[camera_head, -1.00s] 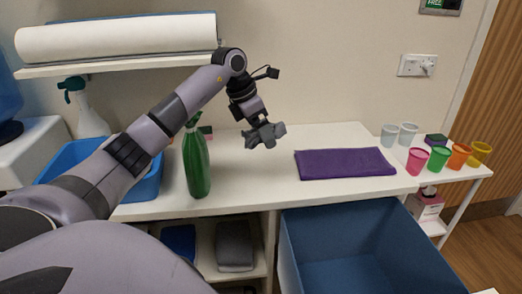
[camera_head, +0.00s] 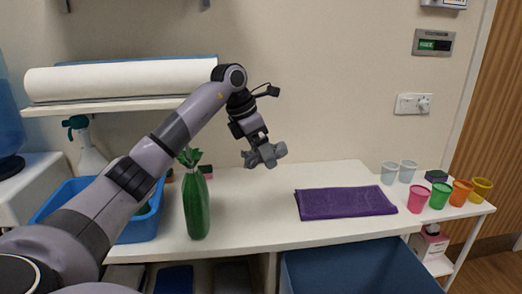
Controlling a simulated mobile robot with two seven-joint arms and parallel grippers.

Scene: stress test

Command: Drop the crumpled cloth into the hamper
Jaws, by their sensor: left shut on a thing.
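My left gripper (camera_head: 258,143) is shut on a small grey crumpled cloth (camera_head: 268,155), held in the air above the white counter. The fingertips are hard to tell from the cloth at this size. A blue open-topped bin (camera_head: 360,268), which looks like the hamper, stands below the counter's front edge at the lower middle right. Its lower part is cut off by the picture's edge. The cloth is behind and to the left of the bin in the picture, apart from it. My right gripper is not in view.
A green bottle (camera_head: 196,205) stands on the counter left of my gripper, beside a blue tub (camera_head: 140,228). A folded purple towel (camera_head: 345,203) lies behind the bin. Several coloured cups (camera_head: 440,194) stand at the right. A shelf with a white roll (camera_head: 120,80) hangs at the upper left.

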